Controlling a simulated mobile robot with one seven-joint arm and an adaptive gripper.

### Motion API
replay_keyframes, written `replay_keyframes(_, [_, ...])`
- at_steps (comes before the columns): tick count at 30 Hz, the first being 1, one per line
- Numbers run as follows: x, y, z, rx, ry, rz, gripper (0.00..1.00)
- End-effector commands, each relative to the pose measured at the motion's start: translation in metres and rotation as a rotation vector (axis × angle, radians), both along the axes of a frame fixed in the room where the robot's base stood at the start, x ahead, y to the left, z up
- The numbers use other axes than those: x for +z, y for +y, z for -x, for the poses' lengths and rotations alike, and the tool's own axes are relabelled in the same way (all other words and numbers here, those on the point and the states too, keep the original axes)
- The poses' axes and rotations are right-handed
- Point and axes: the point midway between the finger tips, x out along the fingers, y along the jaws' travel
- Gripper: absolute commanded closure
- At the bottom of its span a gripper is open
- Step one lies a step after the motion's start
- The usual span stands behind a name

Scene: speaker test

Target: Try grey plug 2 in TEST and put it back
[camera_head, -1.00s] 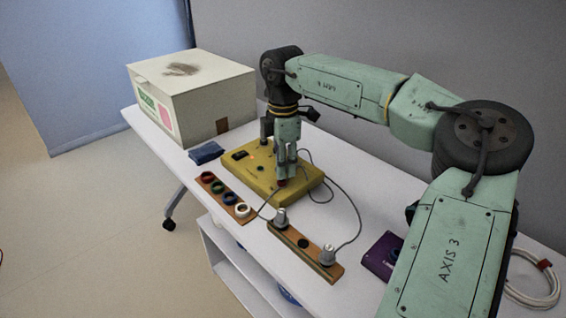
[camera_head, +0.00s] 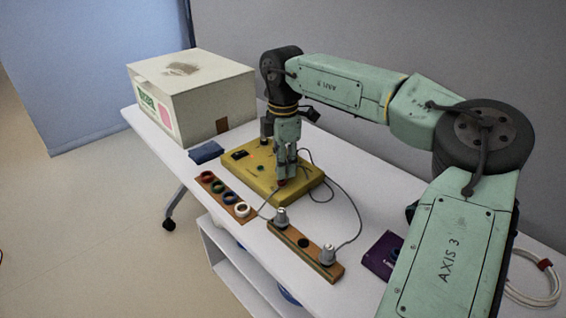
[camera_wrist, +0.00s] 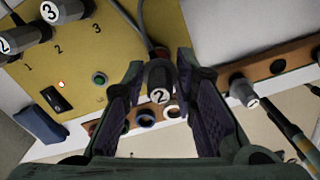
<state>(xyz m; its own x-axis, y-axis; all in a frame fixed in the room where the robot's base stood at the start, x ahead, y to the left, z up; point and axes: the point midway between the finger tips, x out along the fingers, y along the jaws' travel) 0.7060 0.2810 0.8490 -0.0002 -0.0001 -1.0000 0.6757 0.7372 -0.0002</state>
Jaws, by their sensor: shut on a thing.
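My gripper (camera_wrist: 160,92) is shut on grey plug 2 (camera_wrist: 159,76), whose numbered end faces the wrist camera. In the head view my gripper (camera_head: 285,165) is low over the front part of the yellow box (camera_head: 262,192). A red-rimmed socket (camera_head: 281,183) shows just below the fingers. Whether the plug's tip sits in that socket is hidden. The wooden holder (camera_head: 317,263) in front of the box has two grey plugs (camera_head: 281,218) (camera_head: 327,255) at its ends and an empty middle hole (camera_head: 303,243).
In the wrist view, plugs marked 3 (camera_wrist: 62,8) and 2 (camera_wrist: 20,36) stand on the box near a black switch (camera_wrist: 56,99). A rack of coloured rings (camera_head: 226,197) lies left of the holder. A large carton (camera_head: 200,95) stands behind; grey cables loop beside the box.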

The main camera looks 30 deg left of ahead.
Motion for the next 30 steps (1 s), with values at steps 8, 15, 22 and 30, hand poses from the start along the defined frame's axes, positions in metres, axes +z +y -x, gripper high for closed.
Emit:
replay_keyframes(8, [-0.006, 0.0, 0.0, 0.0, 0.0, 0.0, 0.93])
replay_keyframes(15, [-0.011, 0.0, 0.0, 0.0, 0.001, 0.001, 0.93])
replay_keyframes(22, [-0.015, 0.0, 0.0, 0.0, 0.001, 0.001, 0.93])
replay_keyframes(30, [-0.016, 0.0, 0.0, 0.0, 0.001, 0.001, 0.64])
